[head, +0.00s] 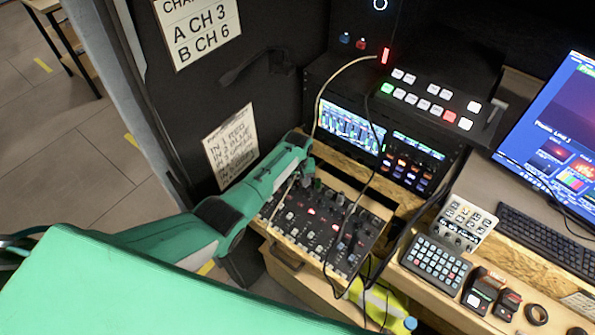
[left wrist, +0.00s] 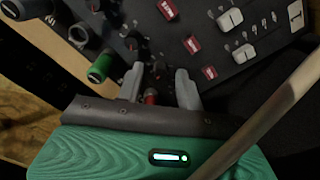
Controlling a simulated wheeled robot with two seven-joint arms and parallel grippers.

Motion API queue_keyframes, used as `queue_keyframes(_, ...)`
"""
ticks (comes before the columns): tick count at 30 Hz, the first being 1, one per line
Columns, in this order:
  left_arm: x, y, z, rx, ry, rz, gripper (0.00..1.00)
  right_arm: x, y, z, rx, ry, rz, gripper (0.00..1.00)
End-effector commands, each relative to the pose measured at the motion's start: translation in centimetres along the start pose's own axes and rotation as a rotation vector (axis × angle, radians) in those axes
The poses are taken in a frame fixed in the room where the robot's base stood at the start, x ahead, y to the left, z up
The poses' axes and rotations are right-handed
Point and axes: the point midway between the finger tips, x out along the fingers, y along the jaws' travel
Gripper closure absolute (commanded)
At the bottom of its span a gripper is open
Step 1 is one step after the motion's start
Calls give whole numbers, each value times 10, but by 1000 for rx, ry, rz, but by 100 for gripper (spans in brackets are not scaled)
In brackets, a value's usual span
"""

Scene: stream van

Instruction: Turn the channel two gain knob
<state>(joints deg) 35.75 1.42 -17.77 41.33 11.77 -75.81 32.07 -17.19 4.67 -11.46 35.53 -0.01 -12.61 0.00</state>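The audio mixer (head: 318,232) is a dark panel in a wooden tray, with rows of small knobs and buttons. My left gripper (head: 303,178) is over its upper left edge and partly hides the knobs there. In the left wrist view, my left gripper (left wrist: 158,80) has its two grey fingers apart, close above the panel. A small red-tipped knob (left wrist: 151,96) shows in the gap between them, nearer the left finger; I cannot tell whether they touch it. A green knob (left wrist: 101,70) lies left of the fingers. I cannot read which knob is channel two gain. My right gripper is not in view.
A pale cable (head: 318,112) hangs down close by my left gripper and crosses the left wrist view (left wrist: 262,122). A dark cable runs over the mixer. A video switcher (head: 430,103) and lit screens (head: 350,128) stand behind; a keypad (head: 436,265) is at the right.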

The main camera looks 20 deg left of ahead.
Motion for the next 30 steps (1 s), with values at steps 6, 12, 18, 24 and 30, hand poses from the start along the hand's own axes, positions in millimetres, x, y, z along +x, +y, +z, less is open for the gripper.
queue_keyframes(6, -27, 0, -1, 0, 5, 1, 63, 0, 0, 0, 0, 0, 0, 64)
queue_keyframes(12, -61, 0, -1, 0, 4, 2, 63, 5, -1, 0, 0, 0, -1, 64)
queue_keyframes(18, -97, 0, -1, 0, 4, 2, 63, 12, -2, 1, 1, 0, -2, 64)
queue_keyframes(24, -123, 0, 0, 0, 2, 1, 63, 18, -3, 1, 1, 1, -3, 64)
queue_keyframes(30, -132, 0, 0, -1, 0, 0, 63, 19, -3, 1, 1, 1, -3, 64)
